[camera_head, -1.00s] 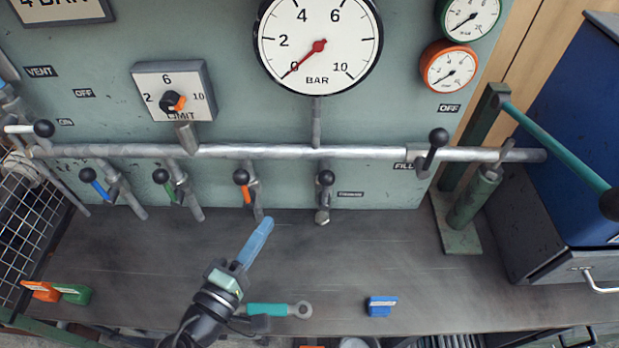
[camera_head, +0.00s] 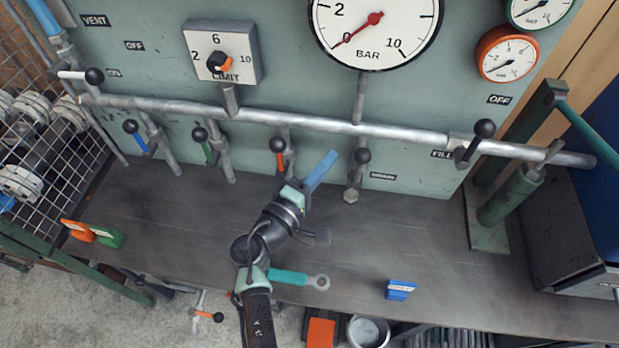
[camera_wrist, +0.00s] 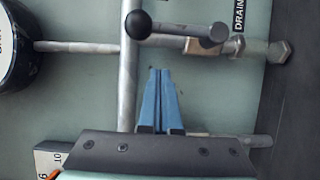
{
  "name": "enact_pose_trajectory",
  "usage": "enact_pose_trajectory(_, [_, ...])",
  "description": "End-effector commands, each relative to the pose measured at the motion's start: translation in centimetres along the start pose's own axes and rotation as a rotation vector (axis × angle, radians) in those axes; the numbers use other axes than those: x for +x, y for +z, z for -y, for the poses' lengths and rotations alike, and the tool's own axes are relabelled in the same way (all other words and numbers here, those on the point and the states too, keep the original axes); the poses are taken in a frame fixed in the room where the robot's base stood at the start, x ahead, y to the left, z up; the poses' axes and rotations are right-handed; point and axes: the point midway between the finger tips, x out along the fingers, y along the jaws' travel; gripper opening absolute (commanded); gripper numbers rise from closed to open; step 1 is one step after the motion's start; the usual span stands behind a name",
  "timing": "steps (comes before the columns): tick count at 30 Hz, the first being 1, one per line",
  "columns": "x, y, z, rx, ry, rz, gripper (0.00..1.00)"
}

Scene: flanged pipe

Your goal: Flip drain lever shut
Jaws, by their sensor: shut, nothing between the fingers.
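The drain lever (camera_head: 362,157) has a black ball knob and sits on a short stub pipe under the main pipe, beside a small label. In the wrist view its black knob (camera_wrist: 138,24) is at upper centre, its grey arm running right to a rounded pivot, near a label reading DRAIN (camera_wrist: 239,14). The stub ends in a hex nut (camera_wrist: 280,51). My gripper (camera_head: 331,156) has its blue fingers together, empty, just left of the lever. In the wrist view the fingertips (camera_wrist: 160,72) are below the lever arm, apparently apart from it.
The main pipe (camera_head: 330,125) runs across the panel. An orange-marked lever (camera_head: 278,148) hangs left of my gripper, with green and blue ones further left. The fill lever (camera_head: 482,133) is at right. A teal-handled wrench (camera_head: 300,279) and blue block (camera_head: 400,290) lie on the bench.

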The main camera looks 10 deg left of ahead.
Motion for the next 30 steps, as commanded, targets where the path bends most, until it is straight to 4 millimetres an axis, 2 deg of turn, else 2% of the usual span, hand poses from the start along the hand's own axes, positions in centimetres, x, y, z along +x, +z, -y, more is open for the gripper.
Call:
enact_pose_trajectory(1, [0.0,1.2,0.1,-0.003,-0.006,0.005,0.0])
enact_pose_trajectory(3, [0.2,2.1,0.0,-0.003,-0.004,0.004,0.0])
enact_pose_trajectory(8, [0.5,3.2,0.1,-0.003,-0.004,0.002,0.0])
enact_pose_trajectory(30, [0.7,3.7,-0.1,0.047,-0.026,0.001,0.0])
